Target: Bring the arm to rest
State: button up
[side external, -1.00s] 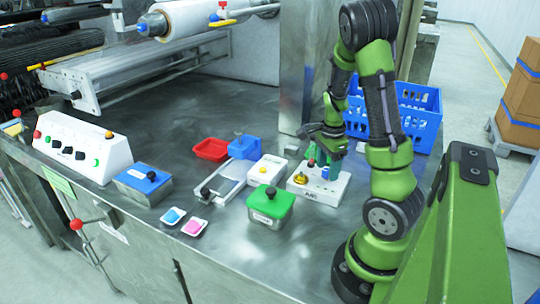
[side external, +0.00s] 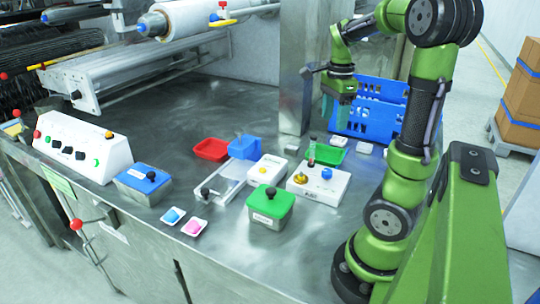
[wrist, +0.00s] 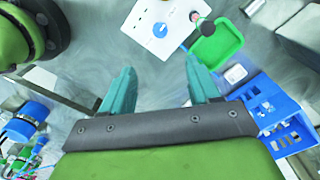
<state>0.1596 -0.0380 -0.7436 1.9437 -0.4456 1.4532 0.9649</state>
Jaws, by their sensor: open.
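My gripper (side external: 341,101) is raised above the bench at the right, in front of the blue crate. Its two teal fingers stand apart with nothing between them, which also shows in the wrist view (wrist: 160,82). The white dosing panel (side external: 318,184) sits on the bench below and to the left of the gripper, with a brass knob (side external: 301,175) and a blue knob (side external: 326,174) on top. In the wrist view the panel (wrist: 143,18) lies beyond the fingertips, clear of them.
A blue crate (side external: 370,122) stands behind my gripper. A green tray (side external: 330,155) lies behind the panel. A green-lidded box (side external: 270,202), a blue-lidded box (side external: 143,182), a red tray (side external: 211,149) and two small dishes stand to the left.

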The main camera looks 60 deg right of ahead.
jog(key=w+a+n+t, duration=0.3)
jog(key=w+a+n, duration=0.3)
jog(key=a+n, duration=0.5)
jog(key=s+a+r+n+t+y, duration=0.1)
jog(key=a+n+t, duration=0.1)
jog(key=a+n, duration=0.3)
jog(key=a+r+n+t+y, duration=0.1)
jog(key=a+n, duration=0.5)
jog(key=a, duration=0.6)
jog(key=shift+s+a+r+t, duration=0.35)
jog(key=shift+s+a+t, duration=0.05)
jog(key=shift+t, duration=0.2)
